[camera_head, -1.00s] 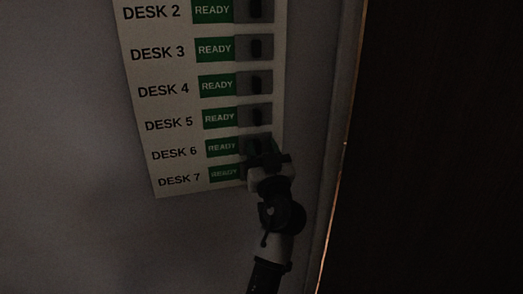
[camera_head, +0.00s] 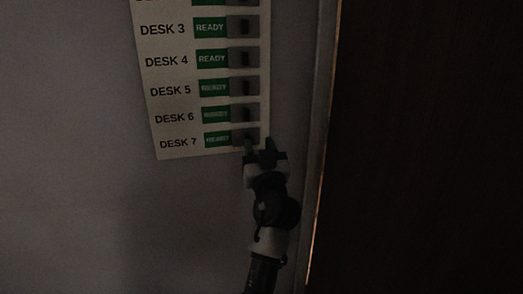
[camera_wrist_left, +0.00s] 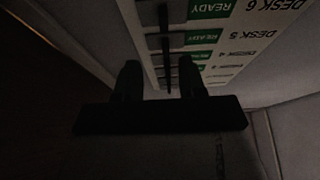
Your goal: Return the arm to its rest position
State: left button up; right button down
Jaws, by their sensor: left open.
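My left gripper (camera_head: 262,149) is at the lower right corner of the white desk panel (camera_head: 172,153), just below the DESK 7 row in the head view. Its two fingers are apart with nothing seen between them. In the left wrist view the open fingers (camera_wrist_left: 160,82) point toward the panel, which shows its rows running away from the camera. Each visible row has a green READY label (camera_head: 210,59) and a grey plate with a dark switch (camera_head: 244,58). I cannot tell whether a finger touches the panel. My right gripper is not in view.
The panel is on a plain grey wall (camera_head: 70,150), clear to the left and below. A pale vertical edge (camera_head: 318,150) stands close to the right of my left arm, with a dark brown surface (camera_head: 430,150) beyond it.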

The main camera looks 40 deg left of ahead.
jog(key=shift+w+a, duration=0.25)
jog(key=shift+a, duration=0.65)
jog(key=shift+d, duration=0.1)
